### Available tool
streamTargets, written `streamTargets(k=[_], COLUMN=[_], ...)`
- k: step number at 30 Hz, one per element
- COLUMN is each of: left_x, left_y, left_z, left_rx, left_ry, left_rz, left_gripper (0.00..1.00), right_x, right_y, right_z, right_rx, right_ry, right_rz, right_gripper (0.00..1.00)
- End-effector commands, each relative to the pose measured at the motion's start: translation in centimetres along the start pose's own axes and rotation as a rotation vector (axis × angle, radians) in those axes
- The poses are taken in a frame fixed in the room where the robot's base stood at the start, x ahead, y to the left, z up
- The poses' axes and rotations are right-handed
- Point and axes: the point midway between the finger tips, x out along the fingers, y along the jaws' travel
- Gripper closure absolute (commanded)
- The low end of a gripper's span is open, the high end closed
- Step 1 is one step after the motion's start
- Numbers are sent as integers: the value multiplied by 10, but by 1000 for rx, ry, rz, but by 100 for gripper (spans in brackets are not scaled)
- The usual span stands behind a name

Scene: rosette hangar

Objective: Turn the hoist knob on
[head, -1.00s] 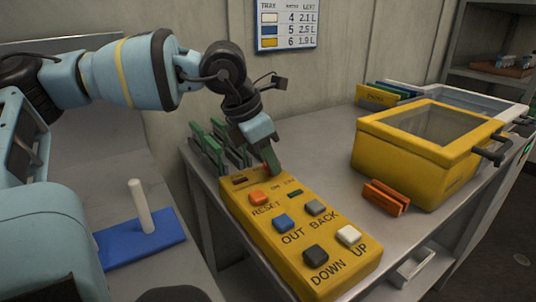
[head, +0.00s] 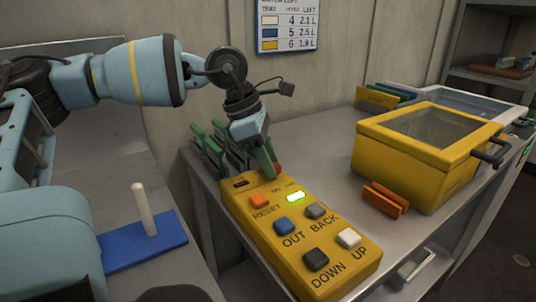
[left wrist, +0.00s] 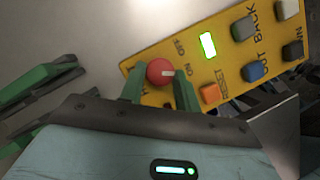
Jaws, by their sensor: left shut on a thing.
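The yellow hoist control box (head: 325,257) lies on the grey table with labelled buttons RESET, OUT, BACK, DOWN and UP. The red hoist knob (left wrist: 160,71) sits at its far end, with a pale mark on its face; in the head view it shows only partly behind the fingers (head: 278,168). A lamp (head: 296,197) on the box glows bright green, and it also shows in the left wrist view (left wrist: 208,45). My left gripper (left wrist: 160,82) is shut on the knob, a green finger on each side. My right gripper is not in view.
A yellow lidded bin (head: 405,160) stands right on the table, with orange pieces (head: 385,198) in front. Green pieces (head: 208,148) stand behind the box. A blue base with a white peg (head: 145,243) lies at left.

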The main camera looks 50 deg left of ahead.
Motion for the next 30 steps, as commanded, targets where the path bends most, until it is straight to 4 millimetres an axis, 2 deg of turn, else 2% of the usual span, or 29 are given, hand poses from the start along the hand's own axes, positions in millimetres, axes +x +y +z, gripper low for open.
streamTargets(k=[8,9,14,23,26,30], left_x=[0,0,0,-2,-11,-33], left_y=[0,0,0,0,0,0], left_z=[0,0,0,0,1,1], left_rx=[2,2,1,0,0,0], left_ry=[0,0,0,-1,-3,-4], left_rz=[2,2,2,2,4,5], left_gripper=[91,65,46,46,46,46], right_x=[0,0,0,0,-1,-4], right_y=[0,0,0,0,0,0], right_z=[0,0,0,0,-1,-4], right_rx=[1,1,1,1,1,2], right_ry=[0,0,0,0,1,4], right_rz=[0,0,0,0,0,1], right_gripper=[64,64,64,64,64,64])
